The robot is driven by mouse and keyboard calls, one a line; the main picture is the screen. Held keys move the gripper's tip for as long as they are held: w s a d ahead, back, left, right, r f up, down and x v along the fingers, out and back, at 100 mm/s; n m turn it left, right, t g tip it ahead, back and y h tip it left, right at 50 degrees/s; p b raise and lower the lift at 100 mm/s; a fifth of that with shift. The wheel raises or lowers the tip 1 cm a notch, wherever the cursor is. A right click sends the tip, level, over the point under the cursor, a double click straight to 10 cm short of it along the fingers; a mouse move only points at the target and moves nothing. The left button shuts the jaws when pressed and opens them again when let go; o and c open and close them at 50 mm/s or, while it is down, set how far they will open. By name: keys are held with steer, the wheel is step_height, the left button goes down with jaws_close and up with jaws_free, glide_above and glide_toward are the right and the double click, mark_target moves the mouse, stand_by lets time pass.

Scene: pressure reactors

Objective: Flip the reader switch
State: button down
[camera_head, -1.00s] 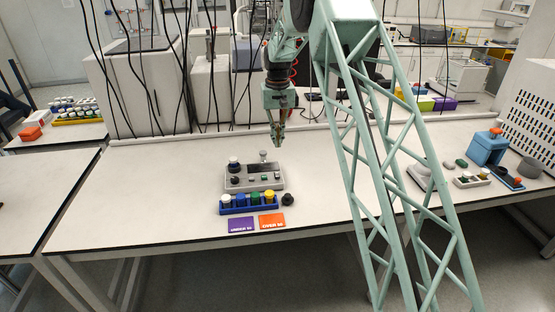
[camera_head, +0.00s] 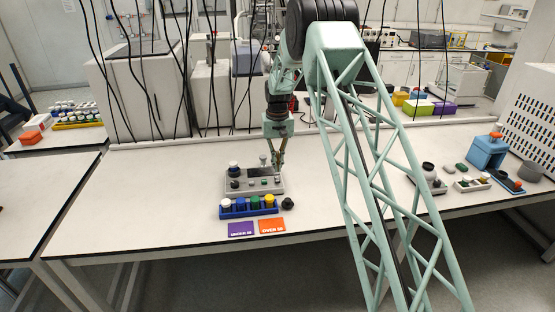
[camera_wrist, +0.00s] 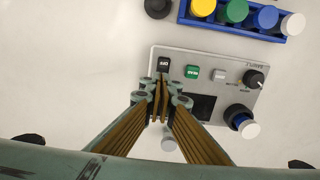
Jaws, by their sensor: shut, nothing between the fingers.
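The grey reader (camera_head: 236,188) stands on the bench in the head view, and its panel (camera_wrist: 222,59) shows in the wrist view. A small black rocker switch (camera_wrist: 163,65) sits at the panel's left corner, beside a green button (camera_wrist: 192,72) and a light grey button (camera_wrist: 218,76). My gripper (camera_wrist: 160,88) is shut and empty. Its fingertips are close to the switch in the wrist view; I cannot tell whether they touch. In the head view my gripper (camera_head: 277,171) is at the right part of the reader. The fingers hide part of the panel.
A black knob (camera_wrist: 254,79) and a white-capped vial (camera_wrist: 249,129) in a black socket are on the panel. A blue rack (camera_head: 234,211) with several coloured caps stands in front, near a loose black cap (camera_head: 288,203) and purple (camera_head: 240,229) and orange (camera_head: 272,225) cards.

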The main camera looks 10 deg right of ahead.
mark_target(278, 179)
steer(key=shift+f, duration=1.7)
steer(key=shift+w+f+b, duration=0.2)
steer(key=shift+f+b, duration=0.1)
steer(key=shift+f, duration=0.2)
steer(key=shift+s, duration=0.3)
steer(key=shift+s+r, duration=0.15)
steer(key=shift+s, duration=0.3)
steer(key=shift+s, duration=0.1)
steer(key=shift+r, duration=0.2)
step_height(278, 179, up, 14)
steer(key=p, duration=0.1)
